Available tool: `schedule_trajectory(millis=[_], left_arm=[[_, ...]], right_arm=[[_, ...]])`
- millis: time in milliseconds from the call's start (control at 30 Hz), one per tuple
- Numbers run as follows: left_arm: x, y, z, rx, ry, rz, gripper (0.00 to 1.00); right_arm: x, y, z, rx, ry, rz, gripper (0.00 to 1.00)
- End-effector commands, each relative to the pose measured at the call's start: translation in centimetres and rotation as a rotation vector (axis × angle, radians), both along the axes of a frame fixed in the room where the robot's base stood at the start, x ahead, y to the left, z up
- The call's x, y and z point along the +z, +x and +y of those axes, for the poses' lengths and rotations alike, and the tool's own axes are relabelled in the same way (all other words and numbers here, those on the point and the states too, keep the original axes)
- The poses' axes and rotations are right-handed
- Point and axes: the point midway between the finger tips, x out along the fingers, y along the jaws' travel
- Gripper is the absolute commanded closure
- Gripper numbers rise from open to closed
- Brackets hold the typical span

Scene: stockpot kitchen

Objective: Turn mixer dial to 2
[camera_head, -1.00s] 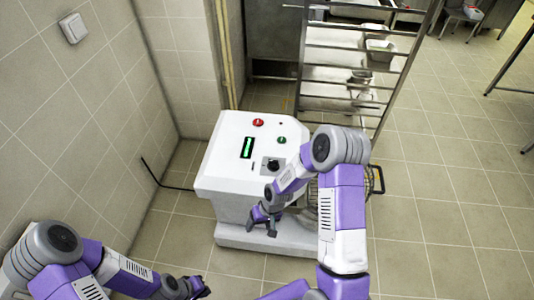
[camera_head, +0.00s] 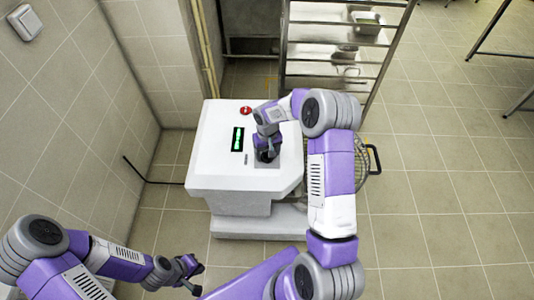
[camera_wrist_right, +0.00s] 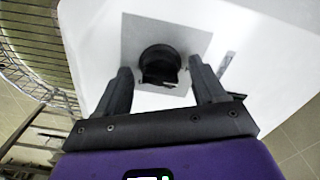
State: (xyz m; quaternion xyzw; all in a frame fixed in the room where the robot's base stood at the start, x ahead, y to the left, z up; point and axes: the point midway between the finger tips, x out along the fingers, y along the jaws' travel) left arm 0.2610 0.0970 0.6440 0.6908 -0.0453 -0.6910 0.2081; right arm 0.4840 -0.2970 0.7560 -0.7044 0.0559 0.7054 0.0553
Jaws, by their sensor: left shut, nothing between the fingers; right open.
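The mixer (camera_head: 215,165) is a white floor-standing machine with a sloped top panel. The panel carries a green display (camera_head: 237,139) and a red button (camera_head: 246,111). The black dial (camera_wrist_right: 160,65) sits on a grey plate in the right wrist view, between and just beyond the open fingertips of my right gripper (camera_wrist_right: 161,78). I cannot tell whether the fingers touch it. In the head view my right gripper (camera_head: 266,154) is over the dial and hides most of it. My left gripper (camera_head: 194,276) is shut and empty, low in front of the mixer, well away from it.
A tiled wall (camera_head: 70,100) stands to the left, with a white switch (camera_head: 25,22) on it. A metal rack (camera_head: 340,45) stands behind the mixer. A wire guard (camera_wrist_right: 28,62) is beside the mixer.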

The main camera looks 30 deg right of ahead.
Motion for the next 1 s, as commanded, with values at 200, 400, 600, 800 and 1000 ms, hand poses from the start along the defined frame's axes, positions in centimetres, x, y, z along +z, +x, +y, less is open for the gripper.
schedule_trajectory(millis=[200,400,600,800,1000], left_arm=[[-0.13,0.00,-0.01,0.000,0.000,0.000,1.00],[-0.10,0.00,-0.01,0.000,0.000,0.000,1.00],[-0.10,0.00,-0.01,0.000,0.000,0.000,1.00],[-0.11,0.00,-0.01,0.000,0.000,0.000,1.00],[-0.21,0.00,0.00,0.000,0.000,0.000,1.00]], right_arm=[[-0.60,0.04,0.00,0.000,0.001,-0.002,0.30],[-0.57,0.03,0.01,0.000,0.001,-0.002,0.40],[-0.56,0.03,0.01,0.000,0.001,-0.002,0.70],[-0.56,0.03,0.00,-0.002,0.001,-0.002,0.87],[-0.56,0.05,0.01,-0.035,0.000,-0.002,0.87]])
